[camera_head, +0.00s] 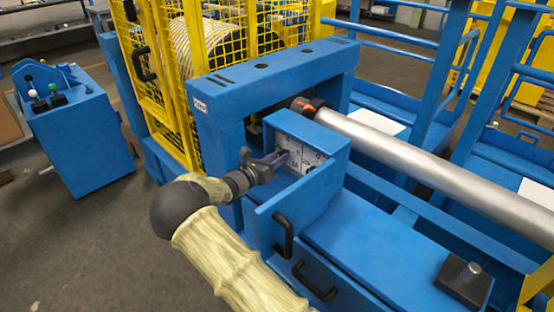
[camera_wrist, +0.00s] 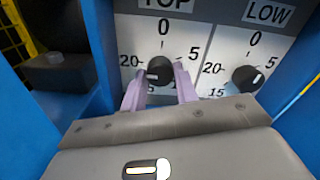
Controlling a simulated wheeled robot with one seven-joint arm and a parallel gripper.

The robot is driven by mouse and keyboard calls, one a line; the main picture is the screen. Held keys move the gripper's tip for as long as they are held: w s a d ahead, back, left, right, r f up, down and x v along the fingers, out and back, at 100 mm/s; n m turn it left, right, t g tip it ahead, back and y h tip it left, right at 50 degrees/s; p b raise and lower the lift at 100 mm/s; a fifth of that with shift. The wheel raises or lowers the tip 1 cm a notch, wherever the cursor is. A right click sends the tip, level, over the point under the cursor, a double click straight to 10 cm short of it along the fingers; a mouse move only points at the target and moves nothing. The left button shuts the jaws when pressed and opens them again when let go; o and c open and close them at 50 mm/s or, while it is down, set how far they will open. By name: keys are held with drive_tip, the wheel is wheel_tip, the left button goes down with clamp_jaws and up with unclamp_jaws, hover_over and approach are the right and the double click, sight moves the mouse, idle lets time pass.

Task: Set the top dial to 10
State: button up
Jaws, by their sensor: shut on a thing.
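The top dial (camera_wrist: 160,68) is a black round knob on a white panel under the label TOP. Around it are the numbers 0, 5 and 20, with the lower ones partly hidden by my fingers. A small pale mark shows low on the knob, but I cannot tell exactly which number it points at. My gripper (camera_wrist: 160,88) has its two purple fingers on either side of the knob, shut on it. In the head view my gripper (camera_head: 281,158) reaches from the left to the white dial panel (camera_head: 306,160) inside the blue housing; the knob is hidden there.
The low dial (camera_wrist: 247,79) sits just right of the top one, on the same panel. Blue housing walls (camera_head: 326,187) close in around the panel. Black handles (camera_head: 283,238) stick out below. A steel roller (camera_head: 420,168) and yellow mesh cage (camera_head: 238,50) stand behind.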

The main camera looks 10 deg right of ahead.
drive_tip(key=n+b, duration=0.1)
drive_tip(key=n, duration=0.9)
drive_tip(key=shift+n+p, duration=0.3)
drive_tip(key=shift+p, duration=0.05)
drive_tip(key=n+p, duration=0.1)
drive_tip(key=n, duration=0.2)
drive_tip(key=shift+n, duration=0.3)
drive_tip(key=n+p, duration=0.3)
drive_tip(key=n, duration=0.3)
drive_tip(key=n+p, duration=0.3)
drive_tip(key=n, duration=0.3)
drive_tip(key=shift+f, duration=0.1)
drive_tip(key=o, duration=1)
